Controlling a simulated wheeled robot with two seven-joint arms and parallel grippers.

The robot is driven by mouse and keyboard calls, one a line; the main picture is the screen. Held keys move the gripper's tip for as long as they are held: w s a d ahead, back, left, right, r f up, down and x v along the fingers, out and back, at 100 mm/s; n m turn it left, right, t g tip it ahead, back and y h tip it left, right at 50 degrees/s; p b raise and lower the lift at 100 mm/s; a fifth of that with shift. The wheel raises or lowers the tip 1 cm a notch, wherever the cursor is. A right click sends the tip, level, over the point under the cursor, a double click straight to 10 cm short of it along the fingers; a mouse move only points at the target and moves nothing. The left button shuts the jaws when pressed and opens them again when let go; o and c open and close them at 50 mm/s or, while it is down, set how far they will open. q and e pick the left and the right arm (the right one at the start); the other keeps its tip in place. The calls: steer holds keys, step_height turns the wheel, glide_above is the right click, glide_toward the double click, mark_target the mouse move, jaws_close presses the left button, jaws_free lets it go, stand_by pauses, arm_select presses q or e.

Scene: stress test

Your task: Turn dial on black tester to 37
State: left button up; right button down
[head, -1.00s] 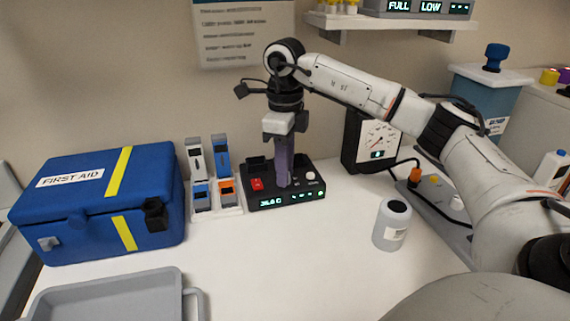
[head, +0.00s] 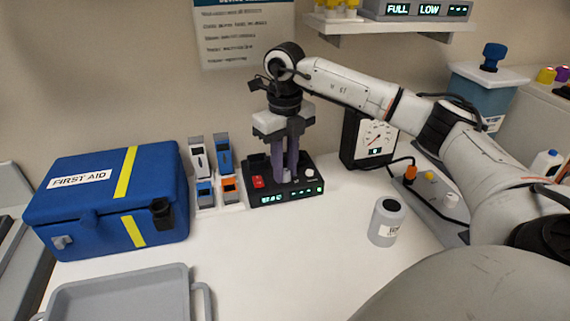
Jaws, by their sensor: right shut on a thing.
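The black tester (head: 262,187) stands on the white bench against the wall, with a red switch (head: 258,182) and a white knob (head: 311,171) on top. Its front display (head: 272,198) is lit in green-white, but the digits are too small to read surely. My right gripper (head: 287,176) points straight down over the middle of the tester. Its two purple-grey fingers are shut on the dial (head: 287,177), which they mostly hide. My left gripper is out of view.
A blue first aid box (head: 85,207) and a grey tray (head: 120,295) are on the left. Blue and orange devices (head: 222,153) stand close left of the tester. A grey bottle (head: 387,222) and a gauge (head: 376,137) are to the right. The bench's front middle is clear.

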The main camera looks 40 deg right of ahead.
mark_target(285, 171)
steer(key=shift+r, duration=0.1)
stand_by(0.3)
steer(key=c, duration=1.5)
jaws_free()
steer(key=shift+c, duration=0.2)
step_height(285, 171, up, 10)
